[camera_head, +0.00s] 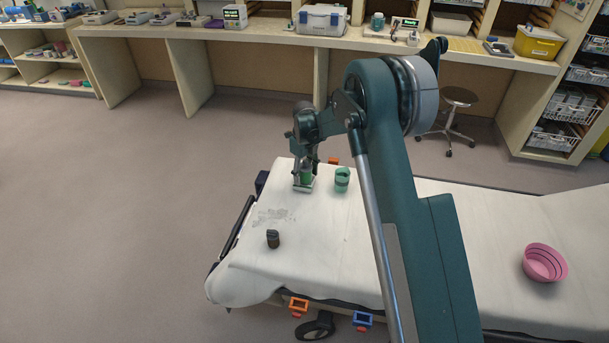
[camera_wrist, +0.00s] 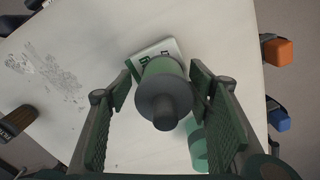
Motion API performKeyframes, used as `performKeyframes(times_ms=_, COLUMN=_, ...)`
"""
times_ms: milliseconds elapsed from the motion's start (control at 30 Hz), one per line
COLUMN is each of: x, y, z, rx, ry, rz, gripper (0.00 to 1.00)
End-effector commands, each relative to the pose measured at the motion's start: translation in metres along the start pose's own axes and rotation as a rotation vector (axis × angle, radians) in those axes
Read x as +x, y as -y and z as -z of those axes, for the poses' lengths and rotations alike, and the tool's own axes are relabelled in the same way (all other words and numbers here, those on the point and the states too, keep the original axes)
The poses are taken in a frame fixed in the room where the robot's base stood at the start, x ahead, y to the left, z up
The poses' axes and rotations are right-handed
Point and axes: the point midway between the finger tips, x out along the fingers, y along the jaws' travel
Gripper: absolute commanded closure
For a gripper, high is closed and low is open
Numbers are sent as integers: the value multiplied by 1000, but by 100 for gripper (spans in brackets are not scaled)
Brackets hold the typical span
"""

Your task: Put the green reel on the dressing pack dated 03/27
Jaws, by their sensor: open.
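The green reel (camera_wrist: 163,68), with a dark grey knob towards the camera, stands between the two fingers of my gripper (camera_wrist: 168,108) in the wrist view. The fingers are open, with a visible gap on both sides of it. A white dressing pack with green print (camera_wrist: 169,46) shows under and behind the reel; its date cannot be read. In the head view my gripper (camera_head: 306,172) is low over the bed's far left part, around the green reel (camera_head: 307,176), with the pack's pale edge (camera_head: 303,188) below. The reel appears to rest on the pack, though its base is hidden.
A green cup-like container (camera_head: 342,180) stands just right of my gripper, close to one finger. A small dark jar (camera_head: 273,239) stands nearer the front. A pink bowl (camera_head: 544,262) is at the far right of the white stretcher (camera_head: 330,245). Grey smudges mark the sheet.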

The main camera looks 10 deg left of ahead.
Motion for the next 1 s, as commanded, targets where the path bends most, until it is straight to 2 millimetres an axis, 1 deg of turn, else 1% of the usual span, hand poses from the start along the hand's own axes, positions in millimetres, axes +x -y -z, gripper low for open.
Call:
performKeyframes(times_ms=167, x=-17, y=0, z=0, rx=0, ry=0, rz=0, gripper=49)
performKeyframes(times_ms=267, x=-31, y=0, z=0, rx=0, ry=0, rz=0, gripper=49)
performKeyframes(times_ms=500, x=-70, y=0, z=0, rx=0, ry=0, rz=0, gripper=49)
performKeyframes(times_ms=700, x=-98, y=0, z=0, rx=0, ry=0, rz=0, gripper=49)
performKeyframes(times_ms=833, x=-111, y=0, z=0, rx=0, ry=0, rz=0, gripper=49)
performKeyframes(times_ms=1000, x=-118, y=0, z=0, rx=0, ry=0, rz=0, gripper=49)
